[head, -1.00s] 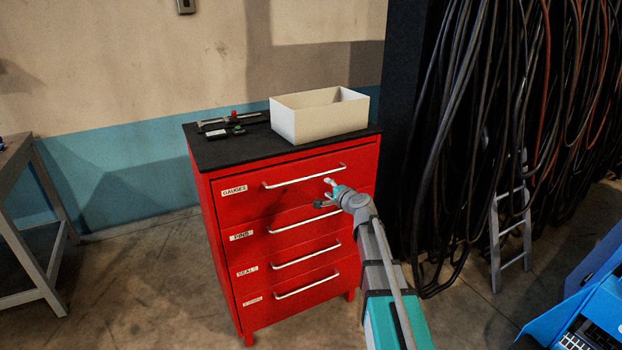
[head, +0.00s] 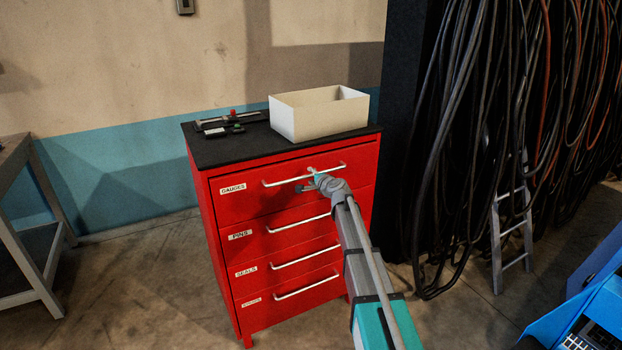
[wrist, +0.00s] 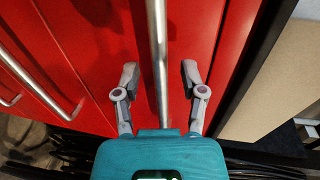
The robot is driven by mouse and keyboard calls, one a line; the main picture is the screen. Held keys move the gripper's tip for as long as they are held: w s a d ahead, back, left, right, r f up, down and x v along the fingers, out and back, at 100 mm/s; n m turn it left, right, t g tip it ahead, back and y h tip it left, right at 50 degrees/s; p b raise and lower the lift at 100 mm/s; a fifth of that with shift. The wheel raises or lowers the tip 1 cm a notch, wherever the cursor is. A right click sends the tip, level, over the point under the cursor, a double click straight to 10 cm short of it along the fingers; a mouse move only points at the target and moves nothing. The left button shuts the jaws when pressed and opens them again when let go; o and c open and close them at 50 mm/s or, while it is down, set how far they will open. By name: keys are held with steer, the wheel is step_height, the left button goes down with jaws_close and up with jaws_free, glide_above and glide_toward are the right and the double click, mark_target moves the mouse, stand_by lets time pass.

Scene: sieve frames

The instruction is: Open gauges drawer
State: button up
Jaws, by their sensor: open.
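The gauges drawer (head: 240,204) is the top drawer of a red cabinet, with a white label reading GAUGES at its left. It looks shut, its front level with the drawers below. Its silver bar handle (head: 280,183) runs across the front. My gripper (head: 306,179) is at the middle of this handle. In the wrist view my gripper (wrist: 160,80) is open, with one finger on each side of the handle bar (wrist: 158,50). The fingers are apart from the bar. In the head view the fingertips are small and partly hidden by my wrist.
Drawers labelled PINS (head: 262,236) and SEALS (head: 258,270), and another, lie below. A white open box (head: 295,122) and small tools (head: 225,125) sit on the black cabinet top. Cables (head: 450,150) hang at the right. A table (head: 40,235) stands at the left.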

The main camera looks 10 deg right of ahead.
steer(key=shift+x, duration=0.75)
jaws_close()
